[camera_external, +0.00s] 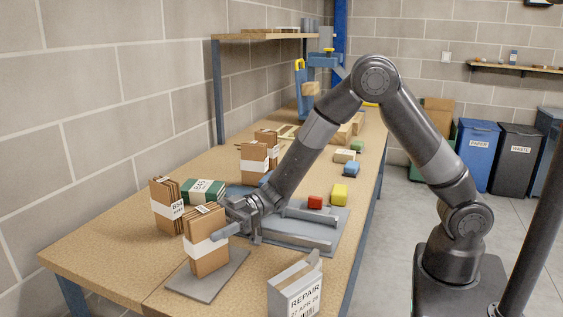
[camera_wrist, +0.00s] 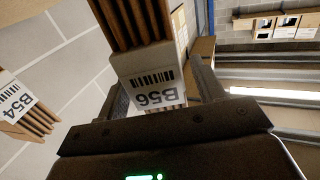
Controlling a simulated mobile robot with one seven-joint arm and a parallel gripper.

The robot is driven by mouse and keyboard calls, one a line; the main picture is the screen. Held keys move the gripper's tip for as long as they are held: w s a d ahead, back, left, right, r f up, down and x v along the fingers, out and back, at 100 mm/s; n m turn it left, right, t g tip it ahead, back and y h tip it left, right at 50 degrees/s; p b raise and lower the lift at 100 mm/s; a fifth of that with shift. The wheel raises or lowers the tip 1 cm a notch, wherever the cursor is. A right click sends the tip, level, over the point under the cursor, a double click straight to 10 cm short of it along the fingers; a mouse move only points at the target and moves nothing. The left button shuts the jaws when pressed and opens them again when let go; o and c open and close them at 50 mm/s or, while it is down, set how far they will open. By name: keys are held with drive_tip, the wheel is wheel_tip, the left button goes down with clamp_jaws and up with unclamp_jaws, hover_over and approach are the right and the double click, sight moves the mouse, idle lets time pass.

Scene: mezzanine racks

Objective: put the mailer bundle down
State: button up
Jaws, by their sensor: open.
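A brown mailer bundle (camera_external: 206,258) with a white band stands upright on a grey pad (camera_external: 221,281) at the table's near left; its base appears to rest on the pad. My gripper (camera_external: 226,229) is at the bundle's band, open, with a finger to either side. In the wrist view the bundle's label (camera_wrist: 152,90) reads B56 and lies between my two fingers (camera_wrist: 163,88). Whether either finger touches the band cannot be told.
Another banded bundle (camera_external: 160,211) stands close behind left; its label shows in the wrist view (camera_wrist: 14,92). A REPAIR box (camera_external: 296,290) stands at the near edge.

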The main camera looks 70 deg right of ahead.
sight(211, 205)
drive_tip(key=r, duration=0.7)
drive_tip(key=shift+s+d, duration=0.1)
drive_tip(key=shift+d, duration=0.1)
drive_tip(key=shift+d+r, duration=0.15)
drive_tip(key=shift+r, duration=0.05)
drive_tip(key=w+d+r+m+t+h, duration=0.1)
drive_tip(key=d+r+m+t+h, duration=0.45)
drive_tip(key=d+r+h, duration=0.4)
drive_tip(key=s+d+m+h, duration=0.3)
drive_tip(key=s+d+h, duration=0.25)
drive_tip(key=d, duration=0.55)
drive_tip(key=s+d+f+m+g, duration=0.1)
drive_tip(key=s+d+g, duration=0.1)
drive_tip(key=s, duration=0.7)
drive_tip(key=s+d+f+m+g+h, duration=0.1)
drive_tip(key=s+d+f+m+g, duration=0.1)
drive_tip(key=s, duration=0.8)
drive_tip(key=s+d+f+m+g, duration=0.1)
drive_tip(key=s+d+m+g, duration=0.1)
drive_tip(key=s, duration=0.7)
drive_tip(key=shift+s+f+g+h, duration=0.3)
drive_tip(key=shift+s+f+g, duration=0.05)
drive_tip(key=shift+g, duration=0.1)
